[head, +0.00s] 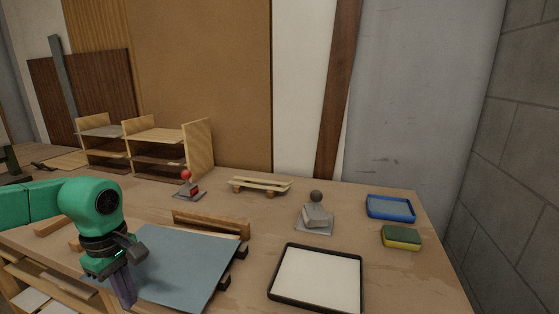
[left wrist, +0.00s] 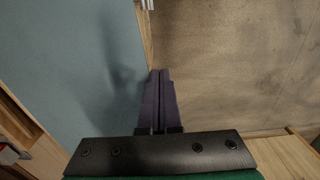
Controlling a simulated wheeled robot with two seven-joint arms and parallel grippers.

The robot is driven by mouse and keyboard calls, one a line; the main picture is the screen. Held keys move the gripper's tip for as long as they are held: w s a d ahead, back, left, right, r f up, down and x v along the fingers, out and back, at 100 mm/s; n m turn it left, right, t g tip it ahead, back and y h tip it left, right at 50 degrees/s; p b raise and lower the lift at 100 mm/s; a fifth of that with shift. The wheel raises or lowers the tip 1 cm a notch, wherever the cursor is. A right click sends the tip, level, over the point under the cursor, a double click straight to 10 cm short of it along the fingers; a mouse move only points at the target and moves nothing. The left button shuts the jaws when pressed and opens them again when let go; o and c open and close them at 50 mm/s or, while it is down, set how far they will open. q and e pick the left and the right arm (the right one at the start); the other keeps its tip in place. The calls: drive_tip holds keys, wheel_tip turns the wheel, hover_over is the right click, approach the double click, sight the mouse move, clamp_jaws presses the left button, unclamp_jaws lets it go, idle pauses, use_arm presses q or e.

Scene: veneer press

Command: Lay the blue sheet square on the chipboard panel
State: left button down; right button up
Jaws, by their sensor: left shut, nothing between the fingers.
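The blue sheet (head: 180,264) lies flat on the near left of the bench, in front of a wooden rail (head: 211,224). In the left wrist view the sheet (left wrist: 70,70) fills the left side. A narrow pale wood strip (left wrist: 145,35) shows along its edge there; it may be the chipboard panel, which is otherwise hidden under the sheet. My left gripper (head: 127,298) points down at the sheet's near left part. Its purple fingers (left wrist: 159,74) are closed together with nothing between them. I cannot tell whether they touch the sheet. My right gripper is not in view.
Dark stops (head: 239,252) sit by the sheet's right edge. A black-rimmed white tray (head: 317,279) lies to the right. Behind are a grey-knobbed block (head: 315,215), a red-knobbed tool (head: 187,187) and a slatted rack (head: 260,185). A blue tray (head: 390,208) and sponge (head: 401,238) are far right.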

use_arm(q)
drive_tip(key=shift+w+d, duration=0.2)
drive_tip(key=shift+w, duration=1)
drive_tip(key=s+r+p, duration=0.3)
drive_tip(key=r+p, duration=0.3)
drive_tip(key=r, duration=0.2)
drive_tip(key=shift+a, duration=0.25)
